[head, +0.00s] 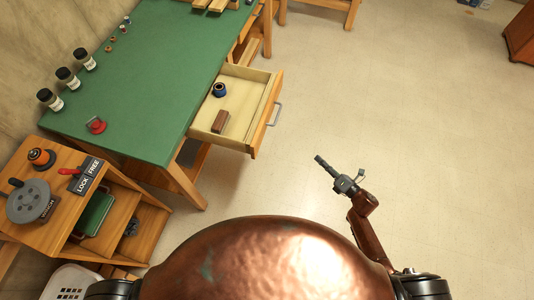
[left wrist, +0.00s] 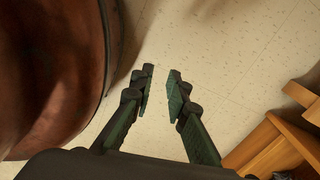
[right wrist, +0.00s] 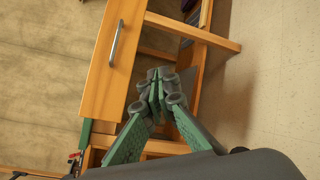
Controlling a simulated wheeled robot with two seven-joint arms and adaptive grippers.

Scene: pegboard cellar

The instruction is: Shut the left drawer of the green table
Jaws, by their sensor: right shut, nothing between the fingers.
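The green table (head: 140,75) stands at the left in the head view. Its left drawer (head: 262,117) is pulled out, showing a pale inside with a dark blue round item (head: 219,90) and a brown block (head: 221,121). The metal handle (head: 275,113) is on its front. My right gripper (head: 321,162) is shut and empty, over the floor to the right of the drawer, apart from it. In the right wrist view its fingertips (right wrist: 158,76) meet, and the drawer front (right wrist: 108,75) shows beyond them. My left gripper (left wrist: 160,78) is open and empty over the floor, seen only in the left wrist view.
A wooden cart (head: 62,235) with a reel and a LOCK/FREE sign stands at the lower left, near the table's corner. Jars (head: 68,78) and a red item (head: 96,125) sit on the tabletop. The floor (head: 400,110) right of the drawer is clear.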

